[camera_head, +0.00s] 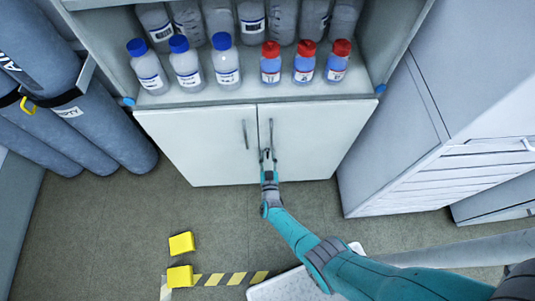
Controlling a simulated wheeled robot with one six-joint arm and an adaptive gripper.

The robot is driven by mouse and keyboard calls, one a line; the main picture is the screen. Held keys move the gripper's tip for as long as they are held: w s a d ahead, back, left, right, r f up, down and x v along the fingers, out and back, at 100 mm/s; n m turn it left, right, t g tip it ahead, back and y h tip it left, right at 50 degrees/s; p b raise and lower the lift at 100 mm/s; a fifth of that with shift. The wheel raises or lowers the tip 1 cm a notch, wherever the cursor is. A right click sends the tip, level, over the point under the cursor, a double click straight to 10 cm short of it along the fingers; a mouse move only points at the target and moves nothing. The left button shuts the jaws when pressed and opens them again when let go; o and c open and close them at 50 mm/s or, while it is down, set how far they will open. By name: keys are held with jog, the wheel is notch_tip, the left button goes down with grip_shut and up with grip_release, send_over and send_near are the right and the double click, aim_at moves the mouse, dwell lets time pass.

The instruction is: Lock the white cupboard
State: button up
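The white cupboard (190,145) stands below an open shelf in the upper middle. Its two doors look closed and meet at a seam near the middle. Each door has a dark upright handle beside the seam, a left handle (245,134) and a right handle (271,132). My gripper (267,156) is in front of the doors, at the lower end of the right handle. Its fingers appear spread slightly, but I cannot tell whether they touch the handle or hold anything. No lock or key can be made out.
Bottles with blue caps (186,65) and red caps (304,64) stand on the shelf. Grey gas cylinders (75,95) stand at the left. A white cabinet (400,180) stands close at the right. Yellow blocks (181,243) and striped tape (236,278) lie on the floor.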

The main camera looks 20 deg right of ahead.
jog(key=shift+w+d, duration=0.25)
jog(key=shift+w, duration=0.35)
grip_shut()
